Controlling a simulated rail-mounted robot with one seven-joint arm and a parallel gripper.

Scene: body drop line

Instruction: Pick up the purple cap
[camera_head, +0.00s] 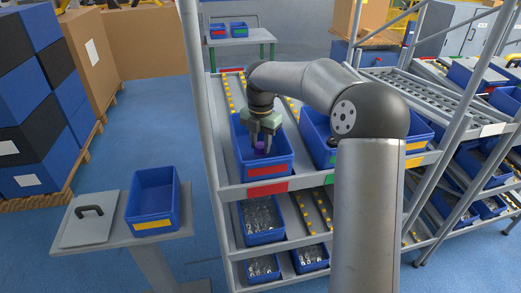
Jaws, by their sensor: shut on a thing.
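The purple cap (260,146) is small and sits between the fingers of my gripper (260,148). My gripper points down into a blue bin with a red label (268,170) on the top shelf of the rack. It is shut on the cap. The fingers partly cover the cap, and I cannot tell whether it touches the bin floor.
A second blue bin (313,140) stands to the right on the same shelf, partly behind my arm. An empty blue bin with a yellow label (152,203) stands on a grey table (112,255) at left. A rack post (201,120) rises left of my gripper.

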